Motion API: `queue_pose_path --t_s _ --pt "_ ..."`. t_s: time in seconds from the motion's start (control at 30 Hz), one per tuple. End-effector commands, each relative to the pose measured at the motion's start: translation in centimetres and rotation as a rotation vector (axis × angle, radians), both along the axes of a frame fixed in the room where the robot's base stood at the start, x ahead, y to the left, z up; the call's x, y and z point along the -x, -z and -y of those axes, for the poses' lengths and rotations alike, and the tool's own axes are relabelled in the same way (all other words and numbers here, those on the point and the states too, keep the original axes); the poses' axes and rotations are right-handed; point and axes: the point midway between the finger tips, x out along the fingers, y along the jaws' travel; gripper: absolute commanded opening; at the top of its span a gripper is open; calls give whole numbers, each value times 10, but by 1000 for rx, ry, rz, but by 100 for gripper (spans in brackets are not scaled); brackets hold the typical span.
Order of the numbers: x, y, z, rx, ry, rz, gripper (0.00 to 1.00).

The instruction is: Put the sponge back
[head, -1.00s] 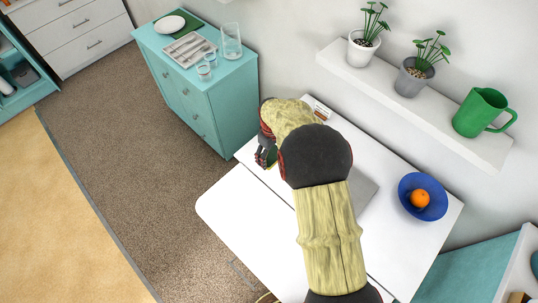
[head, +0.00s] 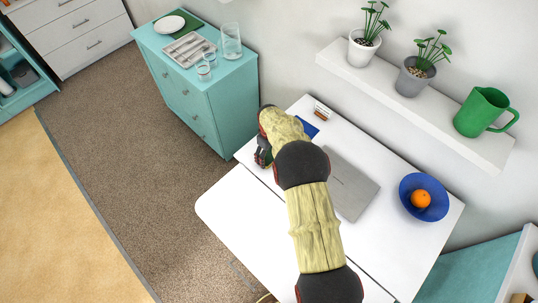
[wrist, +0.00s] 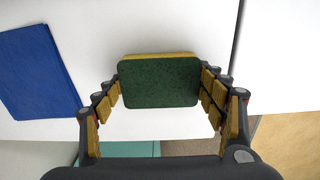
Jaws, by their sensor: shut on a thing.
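The sponge (wrist: 160,82), with a dark green scouring face and a yellow layer along its far edge, is between the fingers of my gripper (wrist: 161,88) in the wrist view. The fingers are shut on its two short sides. In the head view my gripper (head: 263,157) is over the far-left end of the white table (head: 235,205); the sponge cannot be made out there. Whether the sponge touches the table is not clear.
A blue flat item (wrist: 38,72) lies left of the sponge; it also shows in the head view (head: 308,127). A grey laptop (head: 350,185), a small holder (head: 321,112) and a blue bowl (head: 410,185) with an orange (head: 420,198) are on the table. A teal cabinet (head: 205,105) stands beyond.

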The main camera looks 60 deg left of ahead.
Motion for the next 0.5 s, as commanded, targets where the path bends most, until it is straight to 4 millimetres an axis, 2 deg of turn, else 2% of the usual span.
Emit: queue_pose_path --t_s 0.33,0.37,0.5 --pt "0 3 -1 -2 0 0 43" --pt "0 3 -1 -2 0 0 71" --pt "0 2 -1 -2 0 0 79"
